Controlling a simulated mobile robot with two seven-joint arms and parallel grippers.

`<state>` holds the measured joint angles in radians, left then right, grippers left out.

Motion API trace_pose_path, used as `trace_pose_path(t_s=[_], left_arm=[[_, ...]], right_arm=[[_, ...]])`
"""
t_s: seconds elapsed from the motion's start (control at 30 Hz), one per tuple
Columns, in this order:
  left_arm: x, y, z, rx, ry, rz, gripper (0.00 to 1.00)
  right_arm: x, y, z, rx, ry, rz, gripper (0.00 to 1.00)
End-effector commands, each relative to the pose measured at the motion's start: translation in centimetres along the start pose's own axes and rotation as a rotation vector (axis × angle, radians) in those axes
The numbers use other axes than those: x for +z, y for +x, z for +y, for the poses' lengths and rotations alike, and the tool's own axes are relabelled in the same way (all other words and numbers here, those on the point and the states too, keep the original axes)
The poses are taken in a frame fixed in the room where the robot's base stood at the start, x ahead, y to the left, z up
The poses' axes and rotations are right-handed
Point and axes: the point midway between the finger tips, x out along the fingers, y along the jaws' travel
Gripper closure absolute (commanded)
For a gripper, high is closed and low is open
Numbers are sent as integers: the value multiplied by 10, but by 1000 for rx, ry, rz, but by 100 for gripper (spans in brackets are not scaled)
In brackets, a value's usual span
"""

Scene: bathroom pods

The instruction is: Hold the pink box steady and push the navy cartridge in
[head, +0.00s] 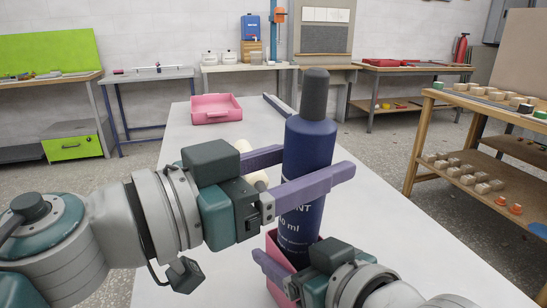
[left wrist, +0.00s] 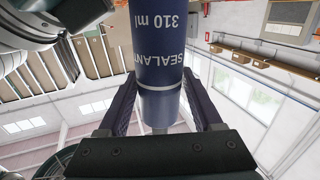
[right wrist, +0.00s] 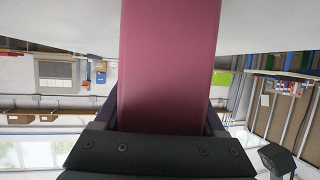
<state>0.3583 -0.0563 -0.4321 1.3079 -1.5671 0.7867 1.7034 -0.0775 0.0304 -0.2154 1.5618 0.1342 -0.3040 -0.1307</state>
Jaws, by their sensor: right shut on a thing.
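The navy cartridge (head: 308,150), with a dark grey cap on top, stands upright with its lower end inside the pink box (head: 273,248). The box's lower part is mostly hidden by my right gripper (head: 288,264). That gripper is shut on the box, which fills the space between its fingers in the right wrist view (right wrist: 170,60). My left gripper (head: 316,160) has its purple fingers on either side of the cartridge's upper body, apart around it. The cartridge with its lettering also shows in the left wrist view (left wrist: 158,70); contact with the fingers is hard to tell.
A pink tray (head: 216,117) lies at the far end of the white table (head: 185,165). A wooden shelf with small blocks (head: 470,178) stands at the right.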

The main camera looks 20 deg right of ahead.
Motion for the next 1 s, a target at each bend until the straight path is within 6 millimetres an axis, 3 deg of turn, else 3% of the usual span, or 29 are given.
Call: trace_pose_path(t_s=[0.23, 0.57, 1.0], left_arm=[[0, 0, 0, -1, 2, 0, 6], [2, -7, -1, -4, 2, -3, 6], [1, -96, 0, -2, 3, -5, 6]], right_arm=[[0, 0, 0, 0, 0, 1, 81], [0, 0, 0, 0, 0, 1, 81], [0, 0, 0, 0, 0, 1, 81]])
